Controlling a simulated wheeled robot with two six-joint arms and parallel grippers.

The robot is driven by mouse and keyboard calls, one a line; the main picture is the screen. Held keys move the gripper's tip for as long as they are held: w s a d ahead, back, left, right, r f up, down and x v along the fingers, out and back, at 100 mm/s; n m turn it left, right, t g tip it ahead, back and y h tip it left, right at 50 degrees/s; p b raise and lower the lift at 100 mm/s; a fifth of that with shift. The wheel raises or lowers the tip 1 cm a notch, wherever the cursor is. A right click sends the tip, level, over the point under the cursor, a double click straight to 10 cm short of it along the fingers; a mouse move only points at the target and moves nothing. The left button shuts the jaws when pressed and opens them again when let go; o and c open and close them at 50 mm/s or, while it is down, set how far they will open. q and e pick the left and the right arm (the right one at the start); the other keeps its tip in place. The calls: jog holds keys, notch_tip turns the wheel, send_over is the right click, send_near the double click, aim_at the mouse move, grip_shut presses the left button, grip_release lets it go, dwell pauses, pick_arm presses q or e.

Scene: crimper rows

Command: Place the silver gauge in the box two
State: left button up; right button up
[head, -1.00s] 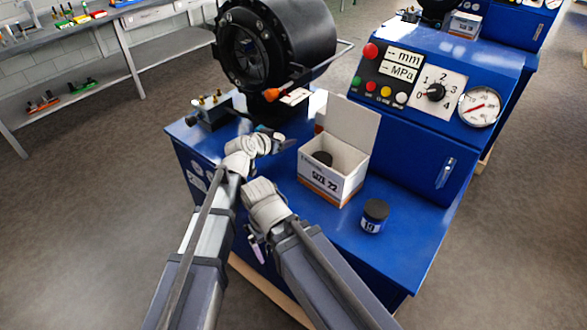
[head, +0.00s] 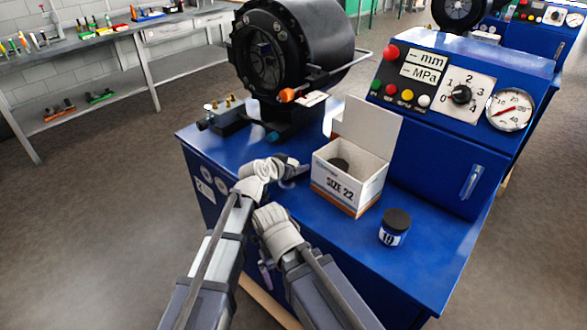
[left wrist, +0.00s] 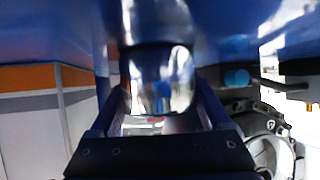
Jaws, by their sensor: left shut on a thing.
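My left gripper (head: 298,170) is low over the blue bench top, left of the open box. In the left wrist view its two fingers (left wrist: 160,112) are shut on a shiny silver round piece, the silver gauge (left wrist: 160,80). In the head view the gauge cannot be made out clearly. The open white box (head: 340,188) with an orange stripe reads SIZE 22 and has a dark round thing (head: 340,164) inside. Its striped side (left wrist: 35,105) shows at the left of the left wrist view. My right gripper (head: 265,272) is at the bench's front edge; its jaws are unclear.
A dark-lidded jar marked 19 (head: 394,228) stands right of the box. The black crimper head (head: 290,50) rises behind, with a small valve block (head: 222,117) to its left. The control panel (head: 440,90) stands at the back right. Bare bench lies around the jar.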

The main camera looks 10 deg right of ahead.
pick_arm(q)
jog(key=shift+f, duration=0.15)
jog(key=o, duration=1.4)
pick_arm(e)
jog(key=shift+f, duration=0.1)
pick_arm(q)
jog(key=shift+r, duration=0.3)
jog(key=p+v, duration=0.5)
jog(key=v, duration=0.5)
jog(key=shift+s+a+r, duration=0.15)
jog(key=shift+s, duration=0.05)
pick_arm(e)
notch_tip(320, 180, up, 6)
jog(key=shift+f, duration=0.2)
pick_arm(q)
jog(key=shift+s+a+r+p, duration=0.25)
jog(key=shift+s+a+p, duration=0.15)
jog(key=shift+s+a, duration=0.1)
pick_arm(e)
jog(key=shift+r, duration=0.25)
